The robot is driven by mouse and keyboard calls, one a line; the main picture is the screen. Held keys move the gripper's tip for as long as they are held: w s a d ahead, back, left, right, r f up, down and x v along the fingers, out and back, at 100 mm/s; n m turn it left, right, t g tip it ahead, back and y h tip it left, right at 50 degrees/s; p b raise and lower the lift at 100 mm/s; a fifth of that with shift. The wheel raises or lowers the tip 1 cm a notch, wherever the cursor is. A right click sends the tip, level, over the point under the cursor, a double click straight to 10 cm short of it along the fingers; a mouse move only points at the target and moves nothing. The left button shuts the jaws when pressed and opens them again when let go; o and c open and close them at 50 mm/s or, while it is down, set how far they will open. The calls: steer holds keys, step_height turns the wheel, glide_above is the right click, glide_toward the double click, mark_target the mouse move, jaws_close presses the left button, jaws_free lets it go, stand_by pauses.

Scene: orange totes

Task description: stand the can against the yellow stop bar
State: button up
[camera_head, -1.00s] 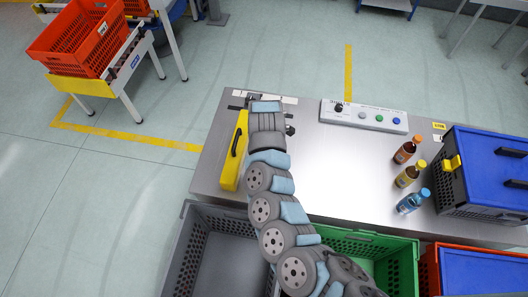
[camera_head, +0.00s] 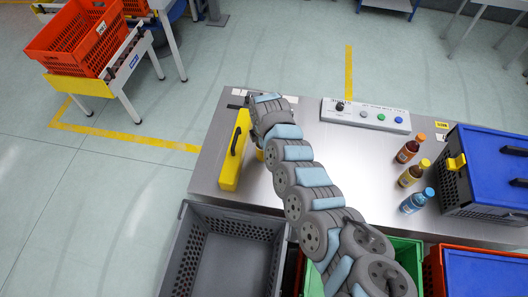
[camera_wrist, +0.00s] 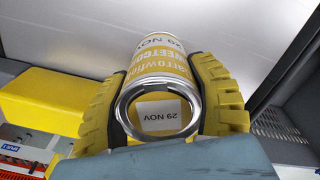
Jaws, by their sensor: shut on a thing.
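My gripper (camera_wrist: 160,80) is shut on the can (camera_wrist: 158,58) in the wrist view, with a black and yellow finger on each side. The can has a yellow and white label, a shiny metal rim and a "29 NOV" date panel. The yellow stop bar (camera_head: 229,172) with a black handle lies near the left edge of the steel table. In the wrist view, a yellow block that looks like the bar (camera_wrist: 40,98) is just left of the left finger. In the head view, my arm mostly hides the gripper and can. I cannot tell whether the can touches the table or bar.
A grey tote (camera_head: 195,213) and a green tote (camera_head: 407,246) stand along the table's front. Several bottles (camera_head: 410,176) and a blue-lidded crate (camera_head: 482,165) are at the right. A button panel (camera_head: 365,114) is at the back. The table's middle is clear.

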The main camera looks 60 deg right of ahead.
steer(key=shift+w+d+f, duration=0.1)
steer(key=shift+d+f, duration=0.1)
steer(key=shift+d, duration=0.05)
steer(key=shift+w+d+f+b, duration=0.15)
steer(key=shift+d+f+b, duration=0.05)
steer(key=shift+d+b, duration=0.1)
step_height(320, 180, down, 3)
steer(key=shift+a+f+b, duration=0.1)
steer(key=shift+a+b, duration=0.05)
steer(key=shift+b, duration=0.3)
steer(key=o, duration=1.3)
